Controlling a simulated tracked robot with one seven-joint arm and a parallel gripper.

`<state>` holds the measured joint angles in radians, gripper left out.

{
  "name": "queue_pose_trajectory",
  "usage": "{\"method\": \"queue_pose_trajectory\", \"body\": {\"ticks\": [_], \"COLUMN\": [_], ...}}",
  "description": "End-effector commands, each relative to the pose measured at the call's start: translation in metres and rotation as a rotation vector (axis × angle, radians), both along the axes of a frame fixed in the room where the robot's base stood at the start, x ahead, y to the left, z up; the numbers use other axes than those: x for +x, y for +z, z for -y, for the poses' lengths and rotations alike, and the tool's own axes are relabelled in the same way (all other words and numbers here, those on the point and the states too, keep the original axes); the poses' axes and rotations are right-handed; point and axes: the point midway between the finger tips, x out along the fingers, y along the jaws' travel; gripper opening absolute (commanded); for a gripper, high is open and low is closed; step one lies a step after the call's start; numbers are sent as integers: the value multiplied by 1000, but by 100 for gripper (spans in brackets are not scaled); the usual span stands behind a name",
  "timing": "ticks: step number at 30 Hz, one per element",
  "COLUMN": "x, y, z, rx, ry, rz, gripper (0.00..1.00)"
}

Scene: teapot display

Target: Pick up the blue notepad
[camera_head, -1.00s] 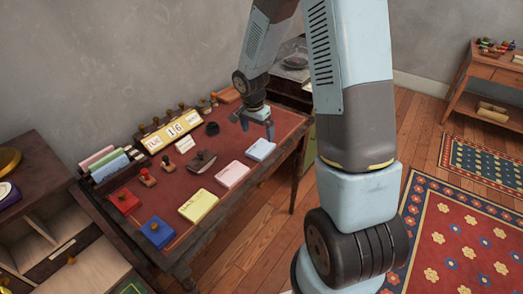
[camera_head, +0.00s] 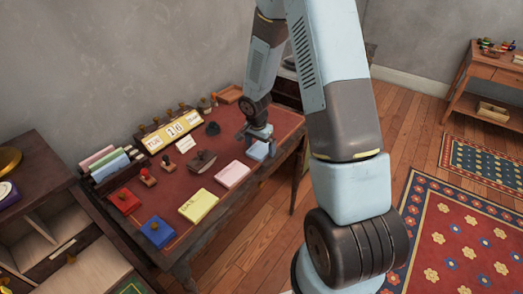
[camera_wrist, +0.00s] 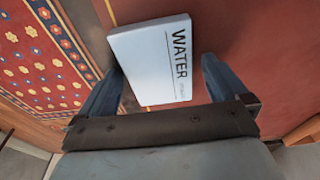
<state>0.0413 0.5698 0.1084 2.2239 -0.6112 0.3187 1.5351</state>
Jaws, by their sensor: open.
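The blue notepad (camera_head: 259,151) is a pale blue block lying flat on the red desk top near its front edge. In the wrist view the notepad (camera_wrist: 150,55) shows the word WATER and lies between and slightly beyond the two finger tips, nearer the left finger. My gripper (camera_head: 260,136) is low over the notepad and partly covers it in the head view. In the wrist view my gripper (camera_wrist: 162,65) is open, with a clear gap between the notepad and the right finger. I cannot tell whether the left finger touches it.
A pink notepad (camera_head: 232,175) and a yellow one (camera_head: 198,205) lie to the left along the desk's front edge. A dark rocker blotter (camera_head: 202,160) and a calendar block (camera_head: 172,131) stand behind. The desk (camera_head: 178,239) ends just in front of the notepads.

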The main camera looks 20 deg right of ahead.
Motion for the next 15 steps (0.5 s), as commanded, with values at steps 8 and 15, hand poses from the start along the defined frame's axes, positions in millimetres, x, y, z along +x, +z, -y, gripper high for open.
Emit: {"method": "queue_pose_trajectory", "body": {"ticks": [8,15], "x": [0,0], "y": [0,0], "z": [0,0], "rx": [1,1], "ry": [0,0], "rz": [1,1], "gripper": [93,70]}}
